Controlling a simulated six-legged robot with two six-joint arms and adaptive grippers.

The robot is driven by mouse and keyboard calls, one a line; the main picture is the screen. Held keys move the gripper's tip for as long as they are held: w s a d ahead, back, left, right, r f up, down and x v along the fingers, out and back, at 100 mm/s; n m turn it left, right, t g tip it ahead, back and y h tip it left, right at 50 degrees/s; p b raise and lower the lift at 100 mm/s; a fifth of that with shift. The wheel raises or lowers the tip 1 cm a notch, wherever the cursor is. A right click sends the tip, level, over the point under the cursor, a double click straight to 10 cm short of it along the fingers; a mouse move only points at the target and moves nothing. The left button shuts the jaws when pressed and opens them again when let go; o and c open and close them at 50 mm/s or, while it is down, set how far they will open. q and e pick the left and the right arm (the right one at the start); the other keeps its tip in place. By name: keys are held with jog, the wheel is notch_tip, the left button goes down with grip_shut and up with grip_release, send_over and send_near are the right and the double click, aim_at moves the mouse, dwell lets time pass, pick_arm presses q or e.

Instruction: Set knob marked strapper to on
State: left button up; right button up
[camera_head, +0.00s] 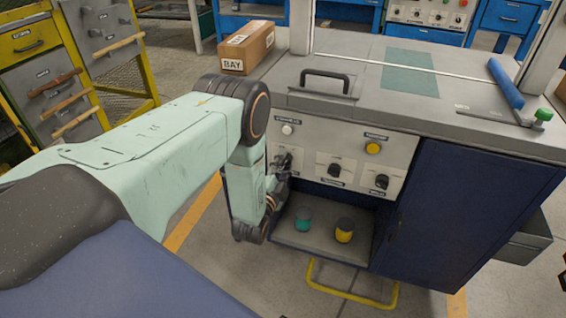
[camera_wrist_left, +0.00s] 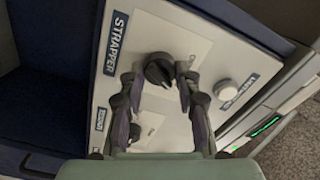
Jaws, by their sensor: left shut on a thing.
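The black strapper knob (camera_wrist_left: 158,68) is on a light grey panel, with the blue STRAPPER label (camera_wrist_left: 116,42) beside it in the left wrist view. My left gripper (camera_wrist_left: 158,78) has its two fingers on either side of this knob and is shut on it. In the head view my left gripper (camera_head: 281,163) is at the left end of the panel (camera_head: 312,149), and the arm partly hides that end. The knob's exact setting is hard to read. My right gripper is not in view.
The panel also carries two more black knobs (camera_head: 334,170) (camera_head: 382,181), a white button (camera_head: 288,130) and a yellow button (camera_head: 373,149). Below is an open shelf with a teal can (camera_head: 303,219) and a yellow can (camera_head: 344,231). A yellow rail (camera_head: 350,297) sticks out near the floor.

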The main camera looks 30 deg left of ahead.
pick_arm(q)
jog(key=shift+f+m, duration=0.1)
jog(key=shift+m, duration=0.2)
jog(key=o, duration=1.2)
jog(key=shift+c, duration=0.2)
jog(key=shift+s, duration=0.15)
jog(key=v, duration=1.1)
jog(key=shift+s, duration=0.4)
